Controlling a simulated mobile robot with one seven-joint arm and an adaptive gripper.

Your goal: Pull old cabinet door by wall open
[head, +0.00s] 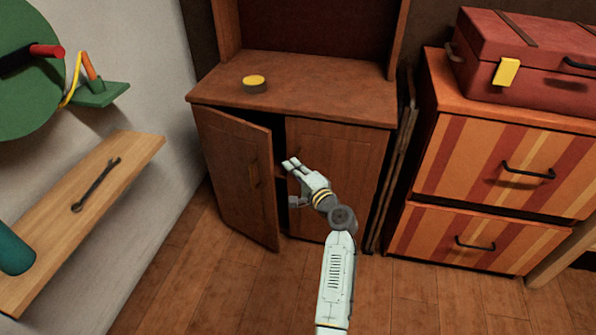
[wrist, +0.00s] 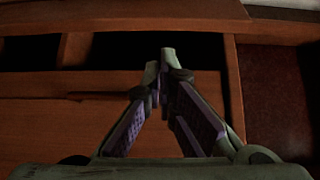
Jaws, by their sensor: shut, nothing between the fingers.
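The old brown wooden cabinet (head: 310,84) stands against the back wall. Its left door (head: 232,165) is partly open, swung out from its left side, with a handle near its free edge. Its right door (head: 345,150) is closed. My gripper (head: 288,164) is at the gap by the left door's free edge, in front of the right door. In the wrist view my gripper (wrist: 166,58) is shut and empty, its fingertips in front of a dark opening between brown wooden parts. I cannot tell whether the fingers touch the door. The cabinet's inside is mostly dark.
A yellow-topped tin (head: 254,84) sits on the cabinet top. A striped drawer unit (head: 495,165) with a red suitcase (head: 530,50) stands at right. A wall shelf (head: 130,150) with a wrench (head: 95,185) juts out at left. The floor before the left door is clear.

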